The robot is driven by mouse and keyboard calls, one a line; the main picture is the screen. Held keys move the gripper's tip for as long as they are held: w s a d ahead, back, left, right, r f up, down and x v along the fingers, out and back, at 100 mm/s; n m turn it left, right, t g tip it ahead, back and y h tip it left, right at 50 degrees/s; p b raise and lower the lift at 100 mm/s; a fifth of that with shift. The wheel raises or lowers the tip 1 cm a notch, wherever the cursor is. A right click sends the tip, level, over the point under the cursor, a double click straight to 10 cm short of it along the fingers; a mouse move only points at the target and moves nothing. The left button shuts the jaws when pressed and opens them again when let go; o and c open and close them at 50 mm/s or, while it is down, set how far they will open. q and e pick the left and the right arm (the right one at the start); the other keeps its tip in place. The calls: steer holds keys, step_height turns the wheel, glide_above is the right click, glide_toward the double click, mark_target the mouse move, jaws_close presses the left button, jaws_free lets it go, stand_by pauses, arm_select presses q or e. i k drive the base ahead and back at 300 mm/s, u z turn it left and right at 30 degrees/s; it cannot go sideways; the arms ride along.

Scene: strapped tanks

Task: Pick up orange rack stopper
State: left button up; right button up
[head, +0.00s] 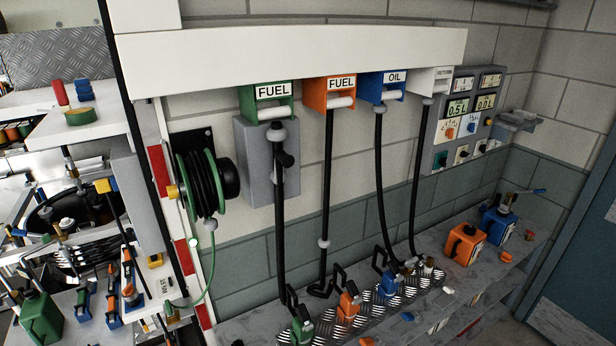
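No part is plainly recognisable as the orange rack stopper. Small orange pieces that could be it are one on the shelf front edge (367,341) and one beside the orange can (505,256); both are too small to tell. Larger orange things are the orange FUEL hose holder (328,92), the orange nozzle (348,302) on the metal tread plate, and the orange can (463,244) on the shelf. Neither of my grippers shows in the head view.
Green (302,326) and blue (387,284) nozzles stand beside the orange one. Hoses hang in front of the wall. A blue can (497,225) stands at the right. A green hose reel (207,184) and a cluttered rack (80,230) are at the left.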

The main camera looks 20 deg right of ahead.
mark_target(506, 257)
steer(key=z, duration=2.2)
